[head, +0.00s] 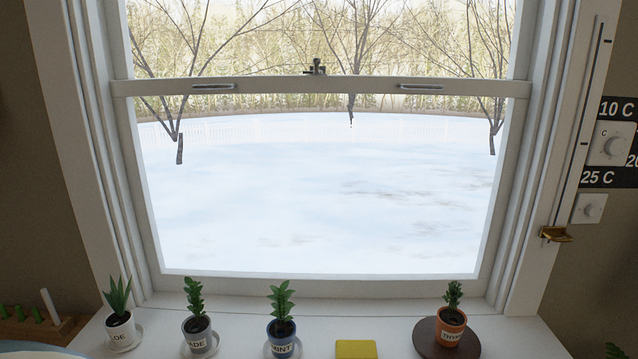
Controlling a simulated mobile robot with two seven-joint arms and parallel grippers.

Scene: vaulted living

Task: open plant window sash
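The plant window sash (320,87) shows in the head view as a white framed pane. Its horizontal rail crosses the upper part of the window. Two slim recessed pulls, a left one (213,87) and a right one (421,87), are set in the rail. A dark latch (316,67) sits at the middle of the rail's top. The glass shows a snowy yard and bare trees. I cannot tell for sure whether there is a gap at the sill. Neither of my grippers is in view.
Potted plants stand along the white sill (310,325): one at far left (121,330), two (198,332) (282,335) nearer the middle, and a terracotta one (451,325) on a brown disc. A yellow block (356,349) lies between. A brass piece (555,234) and dials (612,145) are at right.

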